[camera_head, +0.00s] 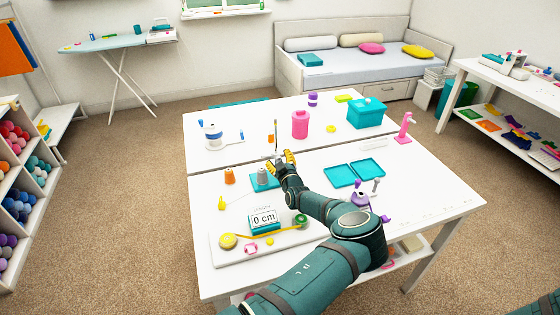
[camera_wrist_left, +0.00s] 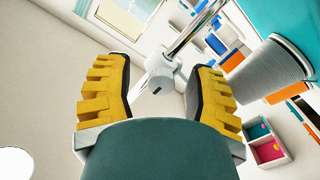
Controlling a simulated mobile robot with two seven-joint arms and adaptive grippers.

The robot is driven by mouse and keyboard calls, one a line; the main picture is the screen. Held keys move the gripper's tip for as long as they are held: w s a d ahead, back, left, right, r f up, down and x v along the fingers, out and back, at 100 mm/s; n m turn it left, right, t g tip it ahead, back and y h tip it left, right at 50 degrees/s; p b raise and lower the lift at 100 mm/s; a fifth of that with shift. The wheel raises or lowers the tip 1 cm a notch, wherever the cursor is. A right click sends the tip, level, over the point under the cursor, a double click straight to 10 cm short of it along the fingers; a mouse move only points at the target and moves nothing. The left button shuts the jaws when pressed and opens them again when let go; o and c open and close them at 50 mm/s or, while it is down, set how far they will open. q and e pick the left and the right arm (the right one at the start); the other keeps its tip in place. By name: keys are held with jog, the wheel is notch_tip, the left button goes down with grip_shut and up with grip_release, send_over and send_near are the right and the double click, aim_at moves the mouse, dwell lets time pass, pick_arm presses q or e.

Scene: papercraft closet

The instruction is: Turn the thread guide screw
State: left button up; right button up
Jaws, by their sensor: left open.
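My left gripper (camera_head: 284,158) is over the middle of the white table, beside a teal stand (camera_head: 260,185) with a grey spool (camera_head: 262,175). A thin upright rod (camera_head: 276,138) shows at its fingertips. In the left wrist view, the yellow fingers of my left gripper (camera_wrist_left: 161,72) are open. A pale grey screw-like knob (camera_wrist_left: 160,77) on a metal rod (camera_wrist_left: 196,33) sits between the fingertips, close to the right finger; whether it touches is unclear. The grey spool (camera_wrist_left: 270,72) is to the right. My right gripper is not in view.
An orange spool (camera_head: 229,176) stands left of the stand. A pink canister (camera_head: 300,124) and teal box (camera_head: 366,113) stand behind. A length display (camera_head: 264,220) is in front.

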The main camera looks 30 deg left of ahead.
aim_at(280, 157)
pick_arm(q)
notch_tip(280, 157, up, 10)
jog(key=shift+f, duration=0.1)
dwell(0.4)
dwell(0.4)
